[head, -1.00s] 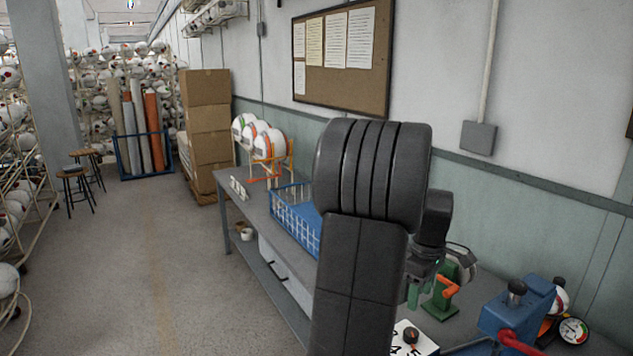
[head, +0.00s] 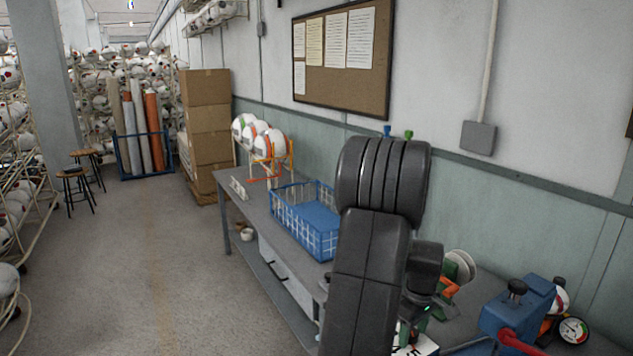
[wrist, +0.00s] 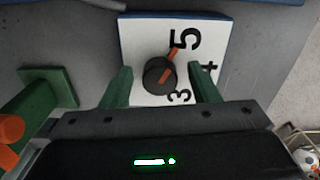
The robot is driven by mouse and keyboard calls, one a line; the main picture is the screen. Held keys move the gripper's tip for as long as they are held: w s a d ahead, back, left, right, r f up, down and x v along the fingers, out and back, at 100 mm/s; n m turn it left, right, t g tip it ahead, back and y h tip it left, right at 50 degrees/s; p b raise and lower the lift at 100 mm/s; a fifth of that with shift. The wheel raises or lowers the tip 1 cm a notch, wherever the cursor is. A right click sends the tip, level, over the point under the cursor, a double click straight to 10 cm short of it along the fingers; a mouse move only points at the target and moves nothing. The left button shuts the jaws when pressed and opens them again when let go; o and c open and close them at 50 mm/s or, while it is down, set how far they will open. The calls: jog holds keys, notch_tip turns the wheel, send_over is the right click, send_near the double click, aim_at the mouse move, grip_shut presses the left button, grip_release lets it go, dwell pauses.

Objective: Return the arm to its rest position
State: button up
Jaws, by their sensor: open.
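My arm (head: 370,250) is folded in front of the workbench in the head view, its thick ribbed dark elbow uppermost. My gripper (wrist: 159,67) shows in the wrist view with its two green fingers apart and nothing held between them. Behind the fingers in that view is a white dial plate (wrist: 143,30) with black numbers. Its black knob (wrist: 158,77) has an orange pointer aimed toward the 5. I cannot tell the gap between fingers and knob. In the head view, the gripper is mostly hidden low behind my arm.
A blue wire basket (head: 318,240) stands on the bench left of my arm. A blue machine with a red handle (head: 518,342) and a pressure gauge (head: 573,330) are at the right. A reel-like fixture (head: 460,267) sits close beside my wrist.

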jog(key=m, duration=0.4)
jog(key=shift+m, duration=0.4)
jog(key=m, duration=0.5)
jog(key=shift+a+p, duration=0.2)
jog(key=shift+p, duration=0.15)
jog(key=m, duration=0.4)
jog(key=shift+m, duration=0.4)
jog(key=shift+w+a+m+p, duration=0.1)
jog(key=shift+m+p, duration=0.55)
jog(key=shift+m, duration=1.95)
